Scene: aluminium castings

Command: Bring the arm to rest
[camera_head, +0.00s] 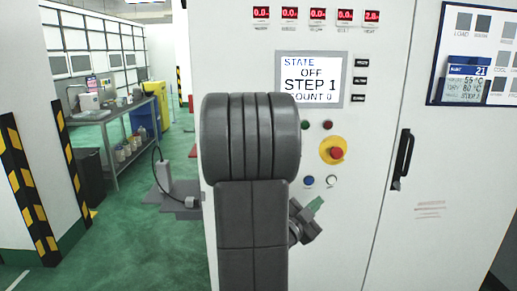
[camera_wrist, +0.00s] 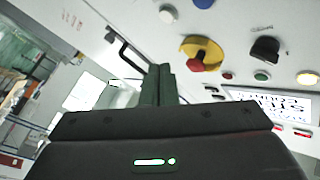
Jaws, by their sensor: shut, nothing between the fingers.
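My gripper (camera_head: 313,207) shows in the head view just right of my dark arm, in front of the white machine cabinet (camera_head: 375,220). Most of it is hidden behind the arm link. In the wrist view my gripper's dark green fingers (camera_wrist: 160,84) stand together, shut and empty. The dark gripper body with a lit green light fills the bottom of that view. My arm stands upright in the middle of the head view, folded close in front of the cabinet.
The cabinet carries a display (camera_head: 311,79) reading STATE OFF, STEP 1, a red stop button on yellow (camera_head: 333,150), and a black door handle (camera_head: 402,158). A grey shelf table (camera_head: 128,125) stands back left. Green floor (camera_head: 135,250) is clear at left, beside a striped post (camera_head: 28,190).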

